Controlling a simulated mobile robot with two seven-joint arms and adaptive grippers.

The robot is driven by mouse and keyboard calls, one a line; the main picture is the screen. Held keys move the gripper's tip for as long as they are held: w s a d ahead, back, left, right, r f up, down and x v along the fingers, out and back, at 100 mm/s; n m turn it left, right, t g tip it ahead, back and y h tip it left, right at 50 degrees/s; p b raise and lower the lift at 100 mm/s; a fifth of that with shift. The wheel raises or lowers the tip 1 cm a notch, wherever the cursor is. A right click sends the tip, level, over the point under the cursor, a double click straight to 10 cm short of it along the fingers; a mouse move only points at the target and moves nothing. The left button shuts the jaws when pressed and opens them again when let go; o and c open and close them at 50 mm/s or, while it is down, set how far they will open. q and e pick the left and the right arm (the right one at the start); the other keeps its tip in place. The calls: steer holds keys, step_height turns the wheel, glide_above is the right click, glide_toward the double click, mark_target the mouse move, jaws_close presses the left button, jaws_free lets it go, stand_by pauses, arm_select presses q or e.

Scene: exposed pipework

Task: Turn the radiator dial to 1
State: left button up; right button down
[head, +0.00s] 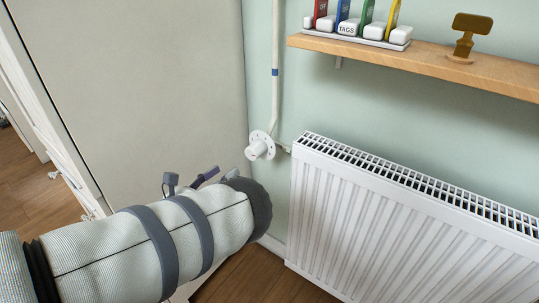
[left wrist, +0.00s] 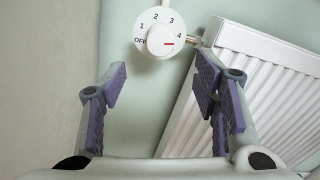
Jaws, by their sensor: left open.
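The white radiator dial (head: 259,147) is on the pipe at the left end of the radiator. In the left wrist view, its round scale (left wrist: 155,18) reads OFF, 1, 2, 3, 4 clockwise. The knob (left wrist: 161,41) has a red mark pointing right, just below the 4. My left gripper (left wrist: 161,80) is open, its two purple-padded fingers apart with nothing between them. The dial shows beyond the fingertips, apart from them. In the head view my left gripper (head: 207,177) is mostly hidden by my own arm, below and left of the dial. My right gripper is not in view.
The white radiator (head: 390,215) stands right of the dial. A vertical pipe (head: 275,50) rises above it. A beige wall panel (head: 150,75) is close on the left. A wooden shelf (head: 430,62) with colored tags and a brass-colored object (head: 467,36) is at upper right.

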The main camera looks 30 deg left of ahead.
mark_target(250, 154)
arm_select(q)
steer(key=w+b, duration=0.2)
steer(key=w, duration=0.2)
steer(key=w+b, duration=0.1)
steer(key=w, duration=0.3)
steer(key=w+d+b, duration=0.1)
steer(key=w+b, duration=0.1)
steer(key=w, duration=0.1)
steer(key=shift+w+r+b, duration=0.15)
steer(key=shift+w+b, duration=0.15)
steer(key=shift+w, duration=0.1)
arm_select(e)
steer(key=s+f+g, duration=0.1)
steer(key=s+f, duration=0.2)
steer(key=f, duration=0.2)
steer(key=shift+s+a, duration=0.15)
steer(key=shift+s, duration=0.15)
arm_select(q)
steer(key=c, duration=1.2)
